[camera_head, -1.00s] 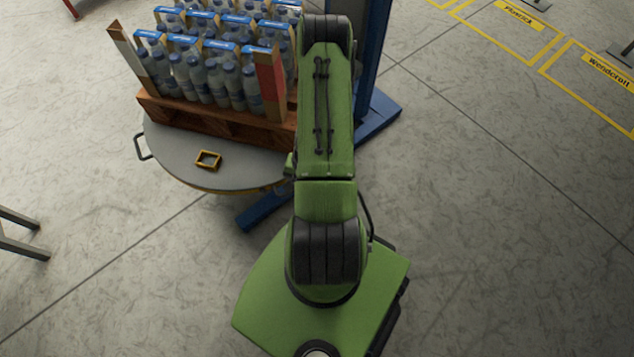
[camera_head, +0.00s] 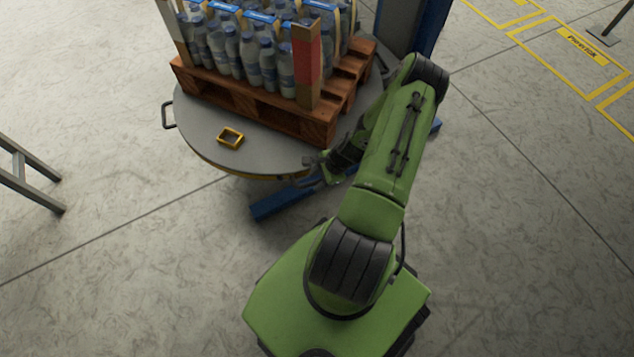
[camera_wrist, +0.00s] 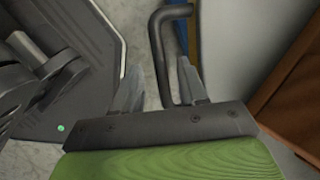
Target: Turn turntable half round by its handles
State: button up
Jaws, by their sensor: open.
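The turntable (camera_head: 200,134) is a round grey disc. It bears a brown wooden pallet (camera_head: 250,104) loaded with bottles (camera_head: 232,50). One dark loop handle (camera_head: 167,115) stands out from its left rim. My gripper (camera_head: 312,165) is at the turntable's front-right rim. In the wrist view my gripper (camera_wrist: 160,66) is open. A dark bent bar, a handle (camera_wrist: 158,38), lies between its two fingers in the picture. I cannot tell whether the fingers touch it. My arm hides part of the right rim in the head view.
A yellow frame (camera_head: 230,138) lies on the bare front of the disc. A blue column (camera_head: 433,25) stands behind, and a blue foot (camera_head: 282,200) sticks out below the disc. A grey metal stand (camera_head: 25,175) is at the left.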

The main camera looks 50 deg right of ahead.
jog(key=shift+w+a+f, duration=0.15)
jog(key=shift+w+f, duration=0.05)
jog(key=shift+f, duration=0.25)
grip_shut()
